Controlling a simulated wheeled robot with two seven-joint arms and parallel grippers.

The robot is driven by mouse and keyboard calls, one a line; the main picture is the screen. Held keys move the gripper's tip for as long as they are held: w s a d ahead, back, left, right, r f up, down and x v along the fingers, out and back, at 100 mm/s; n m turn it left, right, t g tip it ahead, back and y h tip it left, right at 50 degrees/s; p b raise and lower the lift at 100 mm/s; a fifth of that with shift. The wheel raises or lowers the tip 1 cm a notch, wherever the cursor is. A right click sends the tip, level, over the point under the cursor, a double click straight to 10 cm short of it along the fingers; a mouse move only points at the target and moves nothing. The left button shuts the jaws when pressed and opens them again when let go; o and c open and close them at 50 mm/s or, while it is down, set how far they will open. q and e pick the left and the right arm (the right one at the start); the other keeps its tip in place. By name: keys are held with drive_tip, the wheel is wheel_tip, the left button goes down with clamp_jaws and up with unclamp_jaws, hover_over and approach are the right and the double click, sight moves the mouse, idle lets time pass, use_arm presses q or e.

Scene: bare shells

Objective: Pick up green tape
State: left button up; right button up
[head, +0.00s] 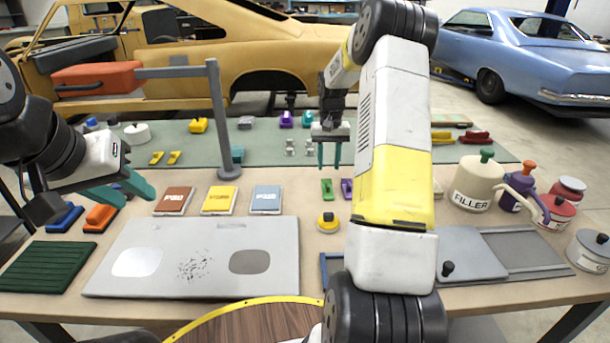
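A small green piece (327,189), the likeliest green tape, lies on the tan bench top near the middle. It is too small to tell its exact form. A similar purple piece (347,188) lies just right of it, partly hidden by my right arm. My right gripper (329,166) points down above and behind the green piece in the picture, its two teal fingers apart with nothing between them. My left gripper (138,198) is at the left, tilted down to the right, its teal fingers apart and empty.
A grey panel (190,228) covers the front left, with brown, yellow and blue packs (266,199) behind it. A yellow round item (328,222) stands in front of the green piece. A grey post (220,120) with an orange-ended arm rises at left. Pots, including a filler pot (474,188), stand right.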

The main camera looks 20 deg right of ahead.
sight(328, 185)
drive_tip(key=f, duration=0.7)
drive_tip(key=shift+s+f, duration=0.35)
drive_tip(key=shift+f, duration=0.05)
drive_tip(key=shift+c, duration=0.5)
clamp_jaws()
